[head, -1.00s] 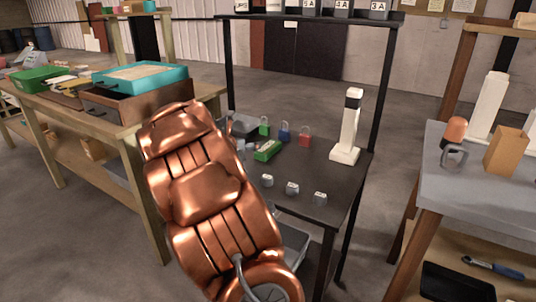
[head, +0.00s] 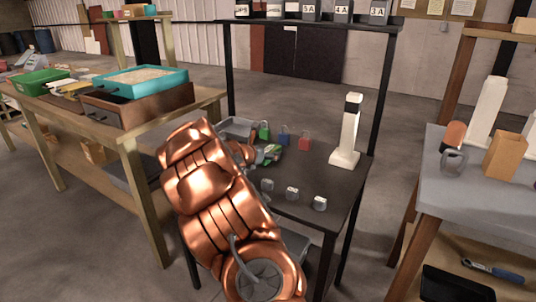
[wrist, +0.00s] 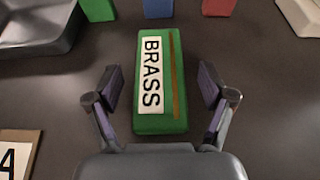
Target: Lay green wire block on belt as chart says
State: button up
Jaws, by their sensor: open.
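The green block (wrist: 174,97) lies on the dark table in the wrist view, with a white label reading BRASS and a thin brown stripe beside it. My gripper (wrist: 160,88) is open, its two fingers on either side of the block with gaps of table showing on both sides. In the head view my gripper (head: 262,156) is small and partly hidden by my copper arm, at the green block (head: 274,151). No belt or chart can be made out clearly.
A white post (head: 347,135) stands at right. A grey tray (wrist: 35,25) is at far left.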

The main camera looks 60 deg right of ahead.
aim_at(268, 151)
jog(key=shift+x, duration=0.85)
jog(key=shift+w+r, duration=0.1)
jog(key=c, duration=1.4)
jog(key=shift+r, duration=0.1)
jog(key=shift+r, duration=1.5)
jog(key=shift+s+a+r, duration=0.1)
jog(key=shift+s+a, duration=0.05)
jog(key=shift+s, duration=0.1)
jog(key=s+a+b, duration=0.1)
jog(key=s+a, duration=0.2)
jog(key=s, duration=0.1)
jog(key=s+a+r+b, duration=0.1)
jog(key=s+a+b, duration=0.1)
jog(key=s, duration=0.2)
jog(key=s+a+b, duration=0.1)
jog(key=s+a, duration=0.2)
jog(key=s, duration=0.2)
jog(key=shift+a+r+b, duration=0.25)
jog(key=shift+a+b, duration=0.05)
jog(key=shift+b, duration=0.05)
